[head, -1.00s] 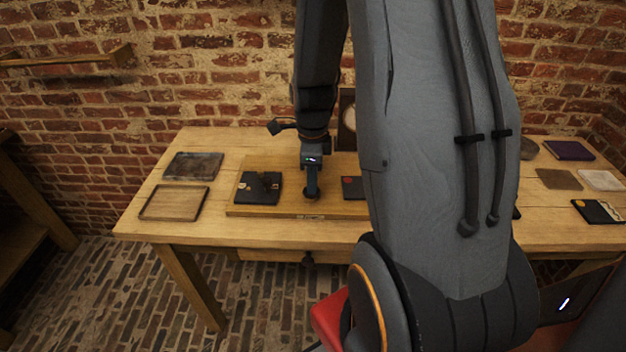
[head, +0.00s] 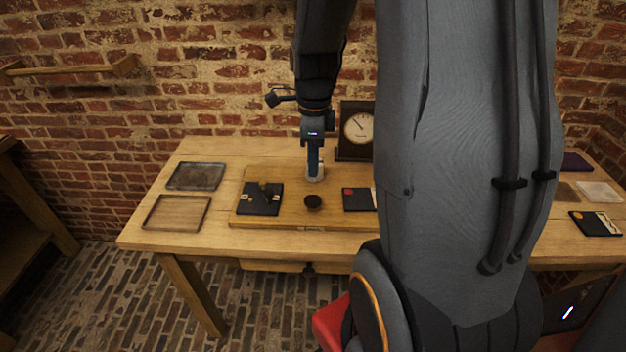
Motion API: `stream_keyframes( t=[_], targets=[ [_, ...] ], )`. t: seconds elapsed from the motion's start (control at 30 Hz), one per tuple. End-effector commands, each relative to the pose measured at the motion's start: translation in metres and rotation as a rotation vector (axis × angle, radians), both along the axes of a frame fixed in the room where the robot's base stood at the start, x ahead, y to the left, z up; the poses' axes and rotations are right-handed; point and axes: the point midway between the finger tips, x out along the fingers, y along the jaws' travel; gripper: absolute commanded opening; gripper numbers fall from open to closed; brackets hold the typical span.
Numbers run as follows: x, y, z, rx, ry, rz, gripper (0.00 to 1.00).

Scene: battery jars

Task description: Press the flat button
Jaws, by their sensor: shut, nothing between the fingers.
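A wooden board (head: 275,219) on the table carries several devices. A dark round piece (head: 313,202) sits on it in front of my gripper. A black plate with a small red patch (head: 348,191) lies to the right, its right side hidden by my arm. Which of these is the flat button I cannot tell. My gripper (head: 315,176) points down, shut and empty, behind the dark round piece and apart from it in the picture. A small pale thing shows at its tip; whether they touch is unclear.
A black block with a lever (head: 260,198) stands on the board's left. A dial gauge (head: 358,128) stands at the back. Two shallow trays, one grey (head: 196,176) and one wooden (head: 177,212), lie at the left. Flat plates (head: 596,223) lie at the right. My arm hides the middle right.

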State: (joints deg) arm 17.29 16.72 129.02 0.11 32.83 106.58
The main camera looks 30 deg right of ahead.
Motion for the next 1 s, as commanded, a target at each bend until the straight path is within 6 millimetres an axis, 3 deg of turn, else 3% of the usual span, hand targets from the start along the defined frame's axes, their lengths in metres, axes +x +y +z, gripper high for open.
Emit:
stream_keyframes(
  t=[0.3, 1.0],
  targets=[
    [0.001, 0.000, 0.034, -0.001, -0.001, 0.000, 0.00],
    [0.000, 0.000, 0.037, 0.000, 0.000, 0.000, 0.00]
  ],
)
